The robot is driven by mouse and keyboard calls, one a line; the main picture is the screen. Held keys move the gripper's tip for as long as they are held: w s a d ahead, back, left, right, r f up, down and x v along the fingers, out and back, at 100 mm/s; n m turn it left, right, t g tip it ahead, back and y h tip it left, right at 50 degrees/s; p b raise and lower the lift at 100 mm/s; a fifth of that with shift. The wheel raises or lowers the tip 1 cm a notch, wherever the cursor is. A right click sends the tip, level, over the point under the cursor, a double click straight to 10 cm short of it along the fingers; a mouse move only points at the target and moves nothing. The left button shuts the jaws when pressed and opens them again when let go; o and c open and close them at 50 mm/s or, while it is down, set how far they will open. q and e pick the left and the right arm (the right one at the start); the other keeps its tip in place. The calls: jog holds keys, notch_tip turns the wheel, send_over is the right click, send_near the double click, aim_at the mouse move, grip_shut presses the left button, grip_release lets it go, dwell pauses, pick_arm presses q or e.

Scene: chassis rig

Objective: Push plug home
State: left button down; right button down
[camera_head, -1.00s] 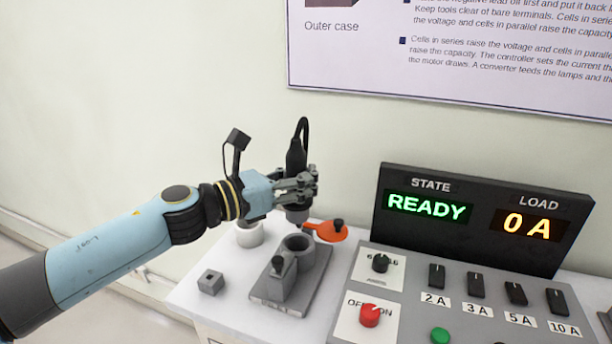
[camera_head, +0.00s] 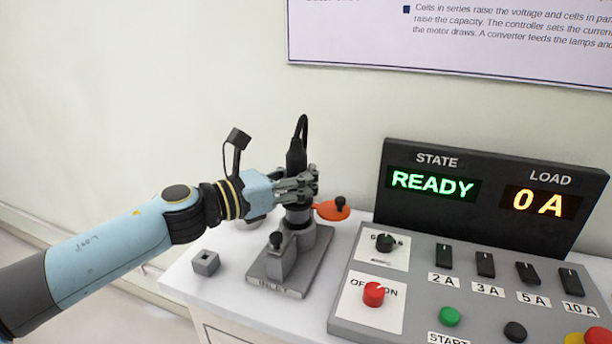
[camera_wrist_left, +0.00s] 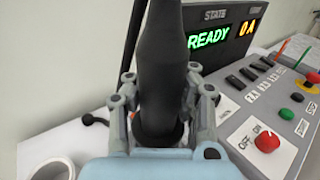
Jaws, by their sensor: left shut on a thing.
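My left gripper (camera_head: 298,186) is shut on a black plug (camera_head: 296,156) with a cable looping up from its top. My right gripper is not in view.
A control panel (camera_head: 400,318) with switches and knobs stands at the right, under a display (camera_head: 490,190) reading READY and 0 A. An orange part with a black knob (camera_head: 332,211) lies behind the socket.

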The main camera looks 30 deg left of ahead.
aim_at(311, 197)
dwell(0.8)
pick_arm(q)
jog(key=shift+f+b, duration=0.4)
jog(key=shift+b, duration=0.15)
dwell(0.4)
jog(key=shift+f+b, duration=1.8)
jog(key=shift+b, duration=0.05)
jog(key=c, duration=1.2)
grip_release()
jog(key=shift+c, duration=0.2)
jog(key=shift+o, duration=0.8)
notch_tip(311, 197, up, 10)
jog(key=shift+f, duration=0.25)
jog(key=shift+r, duration=0.25)
